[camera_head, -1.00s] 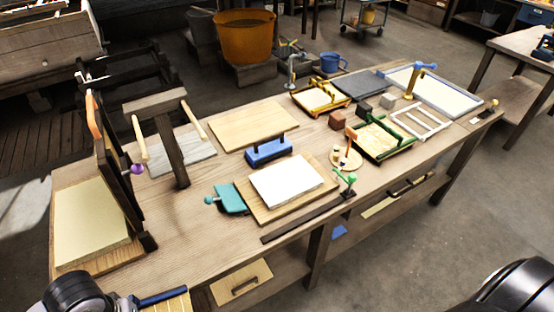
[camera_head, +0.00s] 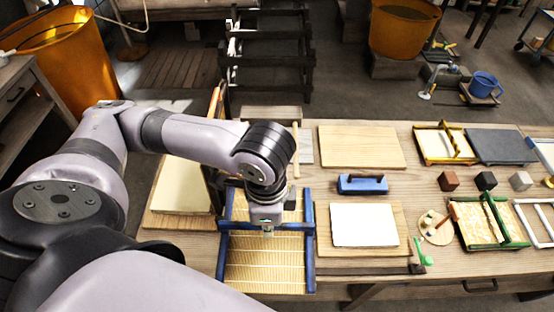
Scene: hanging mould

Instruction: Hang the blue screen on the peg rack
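The blue screen (camera_head: 263,272) has a blue frame, a blue crossbar and a pale slatted face. It shows at the front of the workbench, extending past the bench's front edge. My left gripper (camera_head: 267,231) points down onto the crossbar and appears shut on it; the fingertips are small and partly hidden. The peg rack (camera_head: 270,113) is a wooden beam on a post with light pegs. It stands behind the screen, and my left arm hides most of its post and pegs. My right gripper is not in view.
A dark upright panel stands left of the screen beside a pale board (camera_head: 183,185). An orange tub (camera_head: 60,55) stands at back left.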

